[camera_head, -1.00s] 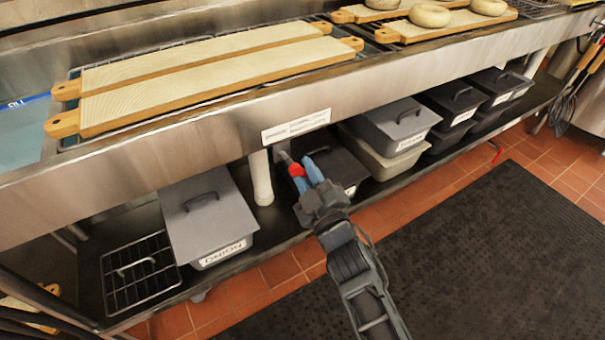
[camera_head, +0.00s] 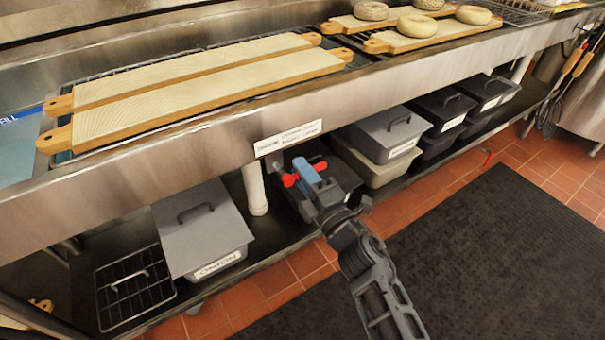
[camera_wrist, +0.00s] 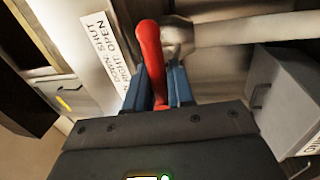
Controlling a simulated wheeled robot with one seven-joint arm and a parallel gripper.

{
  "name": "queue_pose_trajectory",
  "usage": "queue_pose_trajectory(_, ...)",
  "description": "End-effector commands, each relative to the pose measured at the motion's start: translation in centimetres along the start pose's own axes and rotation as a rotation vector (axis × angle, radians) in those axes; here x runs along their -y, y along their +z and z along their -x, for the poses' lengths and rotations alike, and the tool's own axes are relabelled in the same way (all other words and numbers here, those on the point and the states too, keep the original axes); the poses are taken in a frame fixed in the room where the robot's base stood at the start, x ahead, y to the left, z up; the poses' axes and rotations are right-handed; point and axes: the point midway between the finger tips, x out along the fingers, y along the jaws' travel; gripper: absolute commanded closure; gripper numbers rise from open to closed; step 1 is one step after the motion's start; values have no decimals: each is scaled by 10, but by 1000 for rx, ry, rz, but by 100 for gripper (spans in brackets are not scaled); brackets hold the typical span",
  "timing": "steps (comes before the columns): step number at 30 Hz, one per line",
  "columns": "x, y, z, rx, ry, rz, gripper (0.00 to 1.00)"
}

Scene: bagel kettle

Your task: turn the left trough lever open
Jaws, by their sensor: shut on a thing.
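The red lever (camera_head: 289,180) sits on a valve below the front of the steel trough, beside a sign (camera_head: 288,138). In the head view its red shows on both sides of my blue fingers, and it points to the right. My gripper (camera_head: 307,171) is shut on it. In the wrist view the red lever (camera_wrist: 150,50) runs between my two blue fingers (camera_wrist: 156,88), by the metal valve (camera_wrist: 177,36). The sign (camera_wrist: 110,50) there reads down shut, right open. My fingers hide part of the lever.
A white pipe (camera_head: 254,188) stands just left of the lever. Lidded grey and black bins, one a grey onion bin (camera_head: 205,235), stand on the lower shelf. Bagel boards (camera_head: 200,95) lie across the trough above. A black mat (camera_head: 480,255) covers the floor.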

Motion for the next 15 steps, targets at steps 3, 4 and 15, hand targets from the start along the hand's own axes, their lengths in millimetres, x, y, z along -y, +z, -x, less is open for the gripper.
queue_pose_trajectory(3, 0, -1, 0, -7, -1, 27, 100)
queue_pose_trajectory(4, 0, -1, 0, -8, -1, 31, 100)
queue_pose_trajectory(15, -1, -2, 0, -12, -1, 44, 100)
